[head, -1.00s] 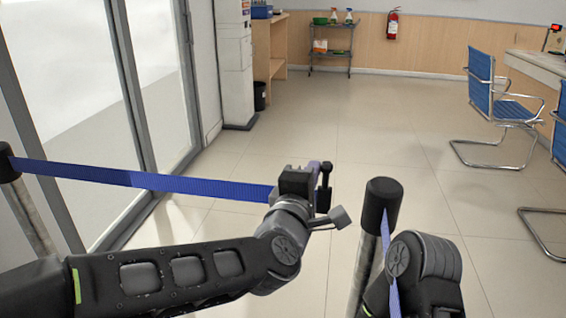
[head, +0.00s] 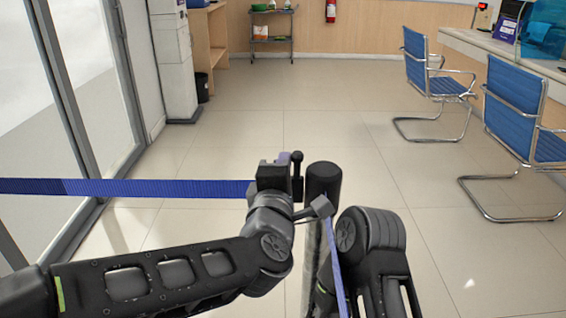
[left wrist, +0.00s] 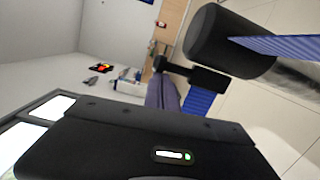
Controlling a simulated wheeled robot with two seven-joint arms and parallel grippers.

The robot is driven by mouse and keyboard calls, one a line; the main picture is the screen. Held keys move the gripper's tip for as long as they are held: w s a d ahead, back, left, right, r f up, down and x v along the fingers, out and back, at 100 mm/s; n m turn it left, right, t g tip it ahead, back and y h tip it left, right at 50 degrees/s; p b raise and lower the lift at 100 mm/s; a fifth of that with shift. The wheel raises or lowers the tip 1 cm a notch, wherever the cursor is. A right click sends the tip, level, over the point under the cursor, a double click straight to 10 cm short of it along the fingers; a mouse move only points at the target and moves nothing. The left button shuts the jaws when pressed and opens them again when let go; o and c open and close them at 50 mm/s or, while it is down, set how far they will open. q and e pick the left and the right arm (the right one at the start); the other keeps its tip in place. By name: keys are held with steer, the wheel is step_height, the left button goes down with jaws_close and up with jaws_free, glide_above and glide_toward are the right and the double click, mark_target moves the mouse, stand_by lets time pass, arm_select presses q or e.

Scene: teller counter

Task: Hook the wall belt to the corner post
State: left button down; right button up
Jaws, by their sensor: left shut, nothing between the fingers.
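The corner post (head: 323,182) has a black cylindrical head and stands just right of my left gripper (head: 288,170) in the head view. The left gripper is shut. I cannot tell whether belt and post touch. My right gripper is not seen, only that arm.
Another blue belt (head: 336,272) runs from the corner post down toward me, beside my right arm. Glass doors (head: 60,100) line the left. Blue chairs (head: 428,65) and a counter (head: 540,38) stand at the right. The floor ahead is clear.

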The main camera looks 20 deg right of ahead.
arm_select(q)
steer(key=v, duration=0.7)
steer(key=shift+s, duration=0.3)
steer(key=shift+a+r, duration=0.1)
